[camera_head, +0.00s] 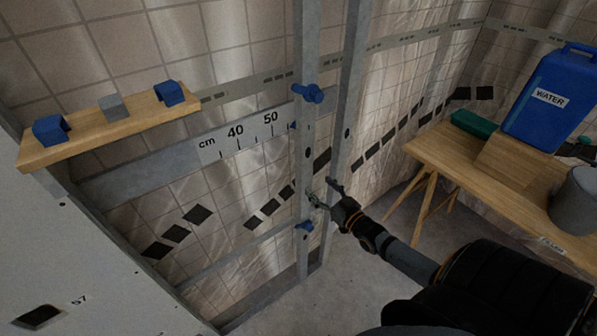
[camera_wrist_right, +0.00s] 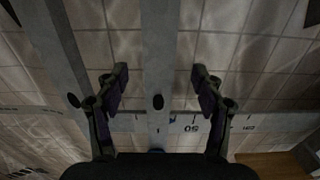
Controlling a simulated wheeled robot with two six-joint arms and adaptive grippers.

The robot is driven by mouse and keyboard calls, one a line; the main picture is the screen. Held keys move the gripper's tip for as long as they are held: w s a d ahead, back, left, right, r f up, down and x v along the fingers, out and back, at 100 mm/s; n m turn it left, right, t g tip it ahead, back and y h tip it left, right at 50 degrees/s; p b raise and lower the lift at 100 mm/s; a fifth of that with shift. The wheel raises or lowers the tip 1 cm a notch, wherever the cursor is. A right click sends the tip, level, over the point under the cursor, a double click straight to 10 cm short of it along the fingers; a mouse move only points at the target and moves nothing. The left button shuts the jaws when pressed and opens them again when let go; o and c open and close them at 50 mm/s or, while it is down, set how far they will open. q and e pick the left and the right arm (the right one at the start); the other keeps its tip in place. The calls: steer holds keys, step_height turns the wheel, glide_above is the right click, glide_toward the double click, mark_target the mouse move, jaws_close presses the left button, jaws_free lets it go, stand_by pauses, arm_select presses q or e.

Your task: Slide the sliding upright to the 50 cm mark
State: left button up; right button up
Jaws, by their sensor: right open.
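The sliding upright (camera_head: 307,150) is a grey metal post with a blue knob (camera_head: 308,93) high up and another (camera_head: 305,226) lower down. A small blue pointer (camera_head: 292,126) at its left edge sits right of the 50 on the white cm scale (camera_head: 238,135). My right gripper (camera_head: 324,193) is at the upright, between the two knobs. In the right wrist view the open right gripper (camera_wrist_right: 159,80) has one finger on each side of the upright (camera_wrist_right: 160,45), with gaps showing. My left gripper is not in view.
A second grey post (camera_head: 350,90) stands just right of the upright. A wooden shelf (camera_head: 75,142) with blue and grey blocks is at left. A wooden table (camera_head: 435,150) with a blue water can (camera_head: 545,100) and a grey bucket (camera_head: 577,198) stands at right.

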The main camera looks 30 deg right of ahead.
mark_target(307, 175)
steer(key=w+b, duration=0.2)
steer(key=w, duration=0.1)
steer(key=w+b, duration=0.5)
steer(key=w, duration=0.1)
steer(key=shift+a+f+b, duration=0.25)
steer(key=shift+f+b, duration=0.05)
steer(key=shift+f, duration=0.1)
steer(key=shift+w+r, duration=0.3)
jaws_close()
